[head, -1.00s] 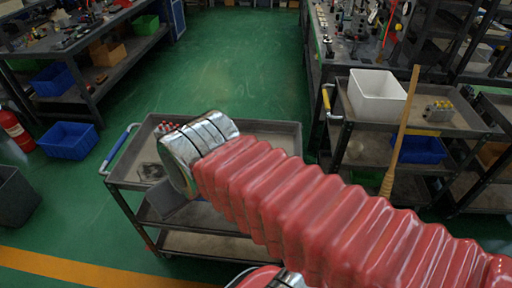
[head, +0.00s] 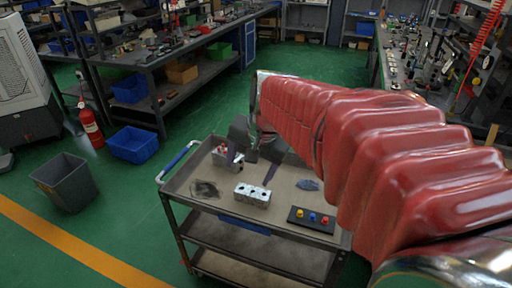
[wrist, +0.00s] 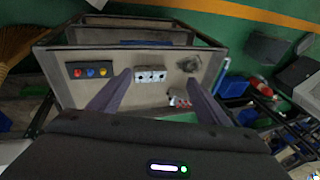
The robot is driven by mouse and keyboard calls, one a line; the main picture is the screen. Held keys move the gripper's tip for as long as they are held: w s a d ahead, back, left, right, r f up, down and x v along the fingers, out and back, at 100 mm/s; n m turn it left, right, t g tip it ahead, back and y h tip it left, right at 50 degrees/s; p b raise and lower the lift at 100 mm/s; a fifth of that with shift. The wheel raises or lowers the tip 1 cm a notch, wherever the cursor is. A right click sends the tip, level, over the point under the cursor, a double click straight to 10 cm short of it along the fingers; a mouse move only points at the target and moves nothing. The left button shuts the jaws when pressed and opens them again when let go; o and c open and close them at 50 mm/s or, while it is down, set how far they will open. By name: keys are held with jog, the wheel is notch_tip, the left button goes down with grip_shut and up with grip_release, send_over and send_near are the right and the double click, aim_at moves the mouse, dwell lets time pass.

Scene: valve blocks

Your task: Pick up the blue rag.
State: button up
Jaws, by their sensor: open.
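A small blue-grey rag (head: 308,185) lies flat on the cart's top tray (head: 280,203), behind the black button panel, in the head view. I cannot make it out in the wrist view, where my left finger may cover it. My gripper (head: 250,172) is above the tray, to the left of the blue rag, pointing down. In the wrist view my gripper (wrist: 158,82) has its fingers wide apart with nothing held between them.
On the tray are a silver valve block (head: 252,195), a block with red parts (head: 227,158), a dark grey rag (head: 204,189) and a black panel (head: 312,219) with coloured buttons. A grey bin (head: 65,183) and blue crate (head: 133,144) stand left on the floor.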

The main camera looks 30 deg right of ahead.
jog(key=w+d+f+m, duration=0.3)
jog(key=w+d+m, duration=0.15)
jog(key=d, duration=0.45)
jog(key=w+d+f+m, duration=0.35)
jog(key=d+m, duration=0.25)
jog(key=d, duration=0.3)
jog(key=s+d+f+m+y, duration=0.1)
jog(key=d+f+m, duration=0.3)
jog(key=d, duration=0.5)
jog(key=s+d+f+m, duration=0.1)
jog(key=d+f+m, duration=0.4)
jog(key=d+f, duration=0.3)
jog(key=shift+s+d+f+y, duration=0.2)
jog(key=shift+d+f+y, duration=0.15)
jog(key=shift+d, duration=0.55)
send_over(311, 182)
jog(key=s+d, duration=0.1)
jog(key=s, duration=0.1)
notch_tip(311, 182, down, 7)
jog(key=shift+s, duration=0.1)
jog(key=shift+w+f, duration=0.2)
jog(key=shift+f, duration=0.25)
